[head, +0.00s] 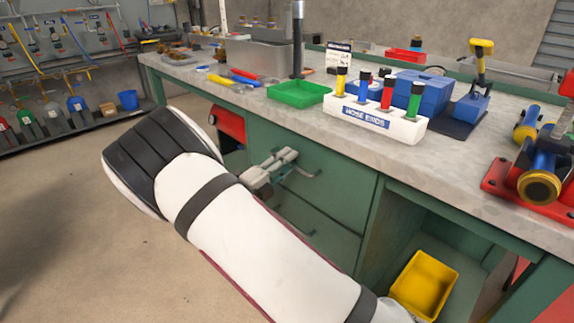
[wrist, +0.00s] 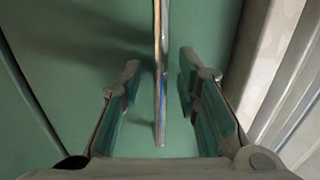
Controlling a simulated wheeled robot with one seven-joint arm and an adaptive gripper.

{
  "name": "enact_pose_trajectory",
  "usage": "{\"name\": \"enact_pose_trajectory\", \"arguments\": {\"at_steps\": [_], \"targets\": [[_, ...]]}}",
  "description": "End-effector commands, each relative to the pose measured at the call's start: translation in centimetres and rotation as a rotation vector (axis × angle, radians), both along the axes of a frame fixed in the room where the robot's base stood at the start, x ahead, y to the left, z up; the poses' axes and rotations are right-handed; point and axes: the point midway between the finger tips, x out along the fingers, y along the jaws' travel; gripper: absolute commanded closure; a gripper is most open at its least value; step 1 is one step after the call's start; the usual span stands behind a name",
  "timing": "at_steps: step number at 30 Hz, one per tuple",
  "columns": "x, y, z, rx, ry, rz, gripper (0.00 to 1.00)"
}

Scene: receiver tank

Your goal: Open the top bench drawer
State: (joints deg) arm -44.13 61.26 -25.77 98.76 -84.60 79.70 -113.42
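The top bench drawer (head: 335,185) is a green front just under the grey worktop, and it looks closed. Its metal bar handle (head: 306,172) shows beside my gripper (head: 288,163) in the head view. In the wrist view the handle (wrist: 160,75) runs down the middle of the picture, between the two fingers of my gripper (wrist: 158,105). The fingers are spread, with a gap on each side of the handle.
A lower drawer (head: 310,225) sits beneath. The worktop (head: 440,158) above holds a green tray (head: 298,94), a white hose-ends block (head: 372,120) and blue cases. A yellow bin (head: 424,284) stands in the open bay at right. Floor (head: 80,210) at left is clear.

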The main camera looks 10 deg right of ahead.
Motion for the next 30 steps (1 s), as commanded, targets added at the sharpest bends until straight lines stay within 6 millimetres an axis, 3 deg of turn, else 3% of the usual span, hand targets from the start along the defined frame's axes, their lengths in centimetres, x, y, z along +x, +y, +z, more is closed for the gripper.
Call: {"name": "enact_pose_trajectory", "arguments": {"at_steps": [5, 9, 10, 22, 30], "targets": [[0.0, 0.0, 0.0, 0.000, 0.000, 0.000, 0.70], [0.0, 0.0, 0.0, 0.000, 0.000, -0.001, 0.97], [0.0, 0.0, 0.0, 0.000, 0.000, -0.001, 1.00], [-0.4, 0.6, 0.1, 0.001, 0.001, 0.000, 1.00], [-2.6, 4.5, 0.3, 0.002, 0.003, 0.004, 1.00]]}}
